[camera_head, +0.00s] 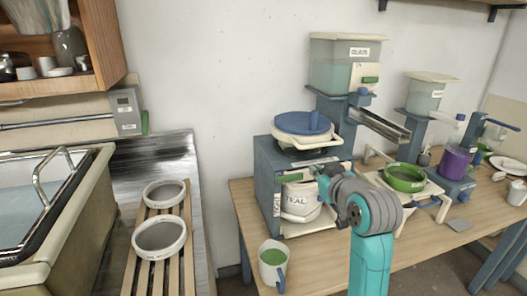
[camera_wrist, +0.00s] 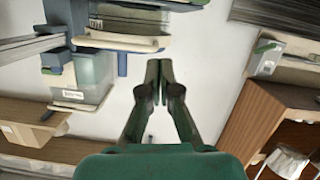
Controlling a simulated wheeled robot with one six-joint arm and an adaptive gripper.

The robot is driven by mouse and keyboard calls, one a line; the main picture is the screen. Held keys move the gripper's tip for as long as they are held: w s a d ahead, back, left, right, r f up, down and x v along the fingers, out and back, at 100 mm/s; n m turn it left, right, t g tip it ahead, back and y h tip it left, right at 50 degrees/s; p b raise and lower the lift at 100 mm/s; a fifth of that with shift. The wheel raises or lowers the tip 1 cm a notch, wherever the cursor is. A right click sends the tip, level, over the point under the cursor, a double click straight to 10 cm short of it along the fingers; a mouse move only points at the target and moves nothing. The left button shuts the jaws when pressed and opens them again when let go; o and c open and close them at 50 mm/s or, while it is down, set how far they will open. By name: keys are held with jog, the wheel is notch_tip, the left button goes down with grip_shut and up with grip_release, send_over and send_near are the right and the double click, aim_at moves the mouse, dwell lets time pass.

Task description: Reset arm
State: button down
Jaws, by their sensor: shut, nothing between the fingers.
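My gripper (camera_wrist: 158,72) is shut and empty, its two dark fingers together in the wrist view with the pale wall behind them. In the head view my teal and grey arm rises at the right of centre. My arm's end partly covers the front of the blue cabinet and the white bucket (camera_head: 299,203) labelled TEAL inside it. The wrist view is turned over and shows a clear dispenser tank (camera_wrist: 93,74) at the left.
A wooden table (camera_head: 243,210) holds a mug with green contents (camera_head: 272,262), a green bowl (camera_head: 404,178) and a purple container (camera_head: 454,162). Two clear dispensers (camera_head: 345,65) (camera_head: 424,97) stand behind. Two white ring-shaped pieces (camera_head: 160,238) sit on a slatted rack at left, beside a sink (camera_head: 45,215).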

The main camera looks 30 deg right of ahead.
jog(key=s+a+f+y, duration=0.1)
jog(key=s+a+f, duration=0.35)
jog(key=f, duration=0.35)
jog(key=s+a+f, duration=0.4)
jog(key=a+f, duration=0.2)
jog(key=f, duration=0.2)
jog(key=s+a+f+y, duration=0.1)
jog(key=s+a+f, duration=0.35)
jog(key=f, duration=0.45)
jog(key=s+a+f+y, duration=0.1)
jog(key=s+a, duration=0.2)
jog(key=s, duration=0.6)
jog(key=s+a+n, duration=0.1)
jog(key=s+a, duration=0.2)
jog(key=s, duration=0.6)
jog(key=s+a+f+y, duration=0.1)
jog(key=s+a, duration=0.3)
jog(key=s, duration=0.5)
jog(key=shift+s+f+n+y, duration=0.3)
jog(key=shift+s+n, duration=0.05)
jog(key=shift+n, duration=0.05)
jog(key=shift+a, duration=0.1)
